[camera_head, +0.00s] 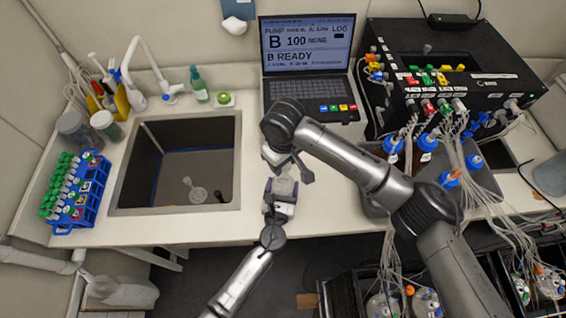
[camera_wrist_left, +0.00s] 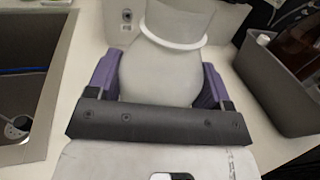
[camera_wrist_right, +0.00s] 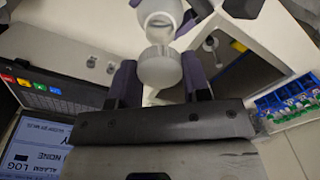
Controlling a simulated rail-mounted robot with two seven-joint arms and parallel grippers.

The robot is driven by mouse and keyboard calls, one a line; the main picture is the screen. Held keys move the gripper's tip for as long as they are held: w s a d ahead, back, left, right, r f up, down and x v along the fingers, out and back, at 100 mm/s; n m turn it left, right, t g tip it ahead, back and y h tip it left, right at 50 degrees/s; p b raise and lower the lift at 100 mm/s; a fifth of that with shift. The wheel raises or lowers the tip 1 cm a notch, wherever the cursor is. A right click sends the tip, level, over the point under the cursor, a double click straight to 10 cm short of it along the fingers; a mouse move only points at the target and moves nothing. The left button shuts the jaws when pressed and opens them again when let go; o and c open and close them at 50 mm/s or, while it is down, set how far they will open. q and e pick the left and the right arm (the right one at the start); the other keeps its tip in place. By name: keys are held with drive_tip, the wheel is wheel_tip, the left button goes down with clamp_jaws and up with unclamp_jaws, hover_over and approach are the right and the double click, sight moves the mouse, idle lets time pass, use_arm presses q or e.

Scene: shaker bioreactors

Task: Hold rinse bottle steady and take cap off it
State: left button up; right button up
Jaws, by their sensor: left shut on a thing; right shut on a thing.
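The rinse bottle (camera_wrist_left: 160,75) is whitish, with a raised ring at its neck. It fills the space between the purple fingers of my left gripper (camera_head: 281,191), which is shut on its body. In the right wrist view, the bottle (camera_wrist_right: 160,10) shows an open mouth facing the camera. The pale round cap (camera_wrist_right: 160,67) sits between the fingers of my right gripper (camera_wrist_right: 160,80), which is shut on it. The cap is off the bottle mouth and close to it. In the head view the grippers and arm mostly hide both.
A sink (camera_head: 180,207) lies left of the grippers, with a blue tube rack (camera_head: 80,195) beyond it. A laptop (camera_head: 310,70) stands behind. A grey tray (camera_head: 375,205) with blue-capped bottles and tubing is at right, below a black pump unit (camera_head: 450,65).

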use_arm(q)
drive_tip(key=o, duration=1.7)
drive_tip(key=shift+o, duration=0.2)
drive_tip(key=shift+s, duration=0.1)
